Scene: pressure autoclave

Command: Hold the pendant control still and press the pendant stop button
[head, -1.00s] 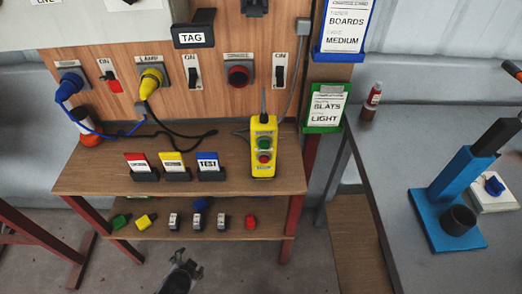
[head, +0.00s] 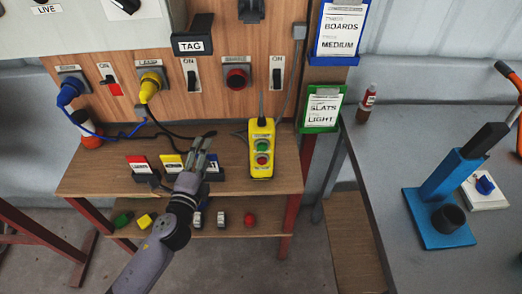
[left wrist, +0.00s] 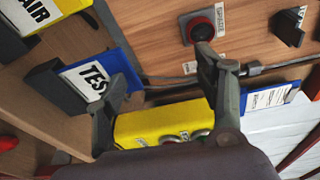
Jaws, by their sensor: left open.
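The yellow pendant control (head: 262,168) leans upright at the back of the wooden shelf in the head view, its cable running up from its top. It has a green button (head: 263,146) above a red stop button (head: 262,160). My left gripper (head: 200,150) is open and empty, left of the pendant and above the coloured cards. In the left wrist view the pendant (left wrist: 160,122) shows beyond and between the open fingers (left wrist: 160,95), with its lower part hidden by the gripper body. My right gripper is in neither view.
Red, yellow and blue TEST (left wrist: 92,82) cards stand in black holders left of the pendant. A red knob (head: 237,77) and switches are on the panel above. A green SLATS card (head: 322,108) hangs to the right. The grey table (head: 395,170) holds a blue stand (head: 440,200).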

